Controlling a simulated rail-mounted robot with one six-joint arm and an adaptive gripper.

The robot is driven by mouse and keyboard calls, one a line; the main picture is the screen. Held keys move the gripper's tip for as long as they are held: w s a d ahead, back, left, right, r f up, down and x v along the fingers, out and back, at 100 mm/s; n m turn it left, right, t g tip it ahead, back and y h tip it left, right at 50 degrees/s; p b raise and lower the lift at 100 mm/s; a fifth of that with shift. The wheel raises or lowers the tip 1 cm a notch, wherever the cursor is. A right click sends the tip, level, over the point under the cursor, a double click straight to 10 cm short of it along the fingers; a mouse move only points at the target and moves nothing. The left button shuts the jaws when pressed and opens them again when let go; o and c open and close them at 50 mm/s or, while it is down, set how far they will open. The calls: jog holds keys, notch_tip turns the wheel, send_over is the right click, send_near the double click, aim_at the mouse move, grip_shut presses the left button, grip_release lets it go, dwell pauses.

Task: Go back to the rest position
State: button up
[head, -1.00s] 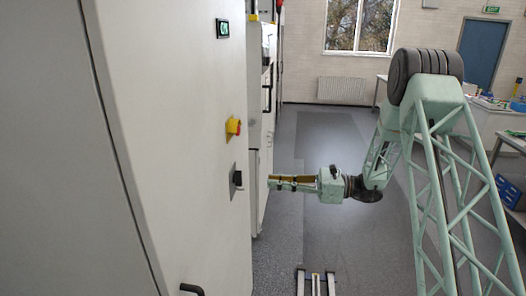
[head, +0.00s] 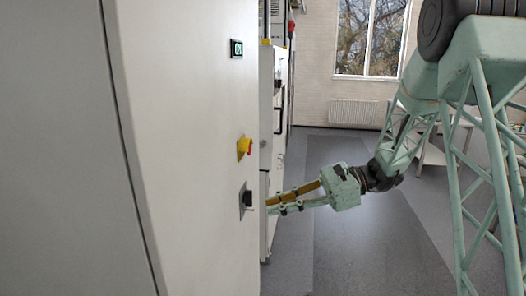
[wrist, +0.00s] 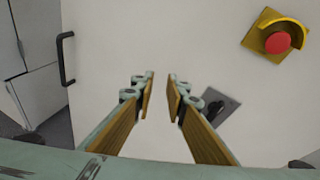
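My gripper (head: 268,206) reaches left toward the white cabinet front (head: 195,150), with its fingertips beside the black rotary knob (head: 247,199). In the head view I cannot tell whether the tips touch it. In the wrist view the two wood-faced fingers (wrist: 161,82) stand apart with nothing between them. The knob on its grey plate (wrist: 222,112) shows just right of the right finger, partly hidden by it.
A red emergency stop on a yellow base (wrist: 277,40) is above and right of the knob. A lit green display (head: 236,48) sits higher on the cabinet. A black handle (wrist: 65,58) is at the left in the wrist view. Grey floor (head: 350,240) is open below my arm.

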jog(key=s+d+r+n+g+h+b, duration=0.1)
jog(key=s+r+n+h+b, duration=0.15)
jog(key=s, duration=0.85)
jog(key=s+d+r+n+h+b, duration=0.1)
jog(key=s+n+h, duration=0.3)
jog(key=s, duration=0.7)
jog(key=s+d+f+n+t+h+b, duration=0.1)
jog(key=s+d+n+t+h+b, duration=0.1)
jog(key=s+d, duration=0.5)
jog(key=s+d+f+n+t+h+b, duration=0.1)
jog(key=s+d+n+t+h+b, duration=0.2)
jog(key=s, duration=1.1)
jog(key=d+n+h, duration=0.3)
jog(key=d, duration=0.2)
jog(key=shift+s+t+b, duration=0.2)
jog(key=shift+t+b, duration=0.1)
jog(key=shift+t, duration=0.1)
jog(key=shift+w+d, duration=0.15)
